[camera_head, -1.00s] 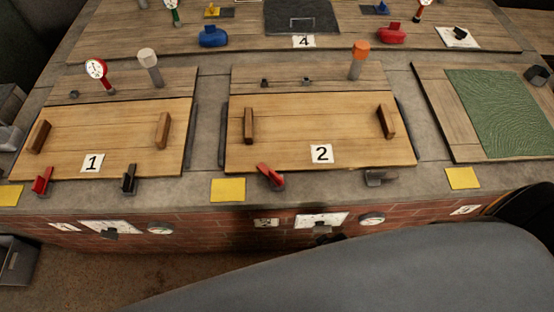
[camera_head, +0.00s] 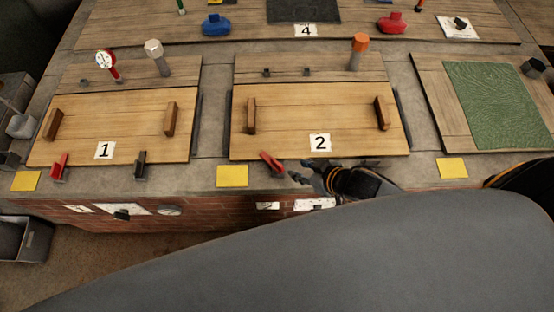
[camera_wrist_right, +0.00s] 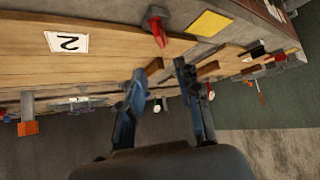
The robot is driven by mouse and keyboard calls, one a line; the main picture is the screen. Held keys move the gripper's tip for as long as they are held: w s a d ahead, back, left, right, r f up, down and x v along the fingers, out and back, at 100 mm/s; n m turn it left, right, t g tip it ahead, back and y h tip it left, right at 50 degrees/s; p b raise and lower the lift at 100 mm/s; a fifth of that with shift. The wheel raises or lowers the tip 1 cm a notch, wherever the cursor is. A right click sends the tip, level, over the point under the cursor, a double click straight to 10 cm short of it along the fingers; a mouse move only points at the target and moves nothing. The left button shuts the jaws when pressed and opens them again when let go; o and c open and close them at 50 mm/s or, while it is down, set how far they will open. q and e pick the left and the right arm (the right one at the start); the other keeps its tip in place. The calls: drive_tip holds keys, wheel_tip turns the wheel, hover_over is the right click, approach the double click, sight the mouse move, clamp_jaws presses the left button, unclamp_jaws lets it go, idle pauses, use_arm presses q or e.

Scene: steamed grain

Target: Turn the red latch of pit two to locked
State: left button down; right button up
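The red latch of pit two (camera_head: 271,163) sits on the front ledge below the left part of the wooden lid marked 2 (camera_head: 283,115). Its handle is tilted toward the upper left in the head view. It also shows near the top of the right wrist view (camera_wrist_right: 157,27). My right gripper (camera_head: 301,170) is just right of the latch in the head view, apart from it. In the right wrist view its two fingers (camera_wrist_right: 158,75) are spread with nothing between them. The dark latch at the lid's right is largely hidden by my right arm. My left gripper is not in view.
Lid 1 (camera_head: 75,122) stands to the left, with its own red latch (camera_head: 60,167) and black latch (camera_head: 140,165). A yellow card (camera_head: 232,176) lies left of pit two's red latch. An orange-topped post (camera_head: 357,52) stands behind lid 2. The brick front drops below the ledge.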

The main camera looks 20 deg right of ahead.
sight(277, 162)
drive_tip(key=x, duration=1.3)
drive_tip(key=shift+w+a+f, duration=0.15)
drive_tip(key=shift+w+f, duration=0.1)
drive_tip(key=shift+f, duration=0.05)
drive_tip(key=shift+c, duration=0.4)
clamp_jaws()
